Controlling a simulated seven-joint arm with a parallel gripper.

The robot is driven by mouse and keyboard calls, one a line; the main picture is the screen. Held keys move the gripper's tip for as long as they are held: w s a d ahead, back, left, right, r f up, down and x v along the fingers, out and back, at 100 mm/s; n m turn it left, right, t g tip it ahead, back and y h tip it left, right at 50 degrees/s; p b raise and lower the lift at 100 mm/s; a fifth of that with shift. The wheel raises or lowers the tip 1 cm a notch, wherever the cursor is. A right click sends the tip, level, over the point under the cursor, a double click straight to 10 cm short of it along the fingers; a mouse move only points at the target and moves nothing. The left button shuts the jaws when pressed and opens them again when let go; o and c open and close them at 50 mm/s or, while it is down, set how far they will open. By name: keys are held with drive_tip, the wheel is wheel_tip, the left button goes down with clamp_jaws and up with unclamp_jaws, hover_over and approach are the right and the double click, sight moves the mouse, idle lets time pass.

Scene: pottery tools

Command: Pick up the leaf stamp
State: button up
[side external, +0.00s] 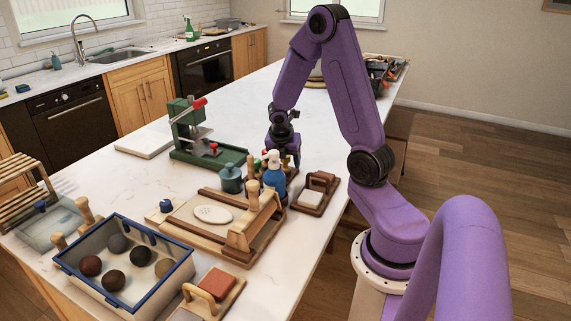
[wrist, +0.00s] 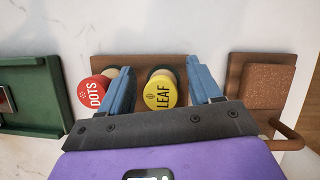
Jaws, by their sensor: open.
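The leaf stamp has a round yellow top marked "LEAF" (wrist: 163,93) and stands in a dark wooden holder (wrist: 139,80) in the wrist view. My gripper (wrist: 158,68) is open, with one blue finger on each side of the leaf stamp. Gaps show between the yellow top and both fingers. The red "DOTS" stamp (wrist: 94,92) stands in the same holder, just left of the left finger. In the side view my gripper (side external: 283,150) points down over the stamps, behind the blue bottle, and the leaf stamp is mostly hidden there.
A wooden block with a terracotta pad (wrist: 258,90) is right of the holder. A green press (side external: 205,140) stands left of my gripper. A blue bottle (side external: 273,177) and a teal jar (side external: 231,180) are close in front. White counter is free behind.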

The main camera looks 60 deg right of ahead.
drive_tip(key=shift+f, duration=0.15)
drive_tip(key=c, duration=1.1)
drive_tip(key=shift+o, duration=0.2)
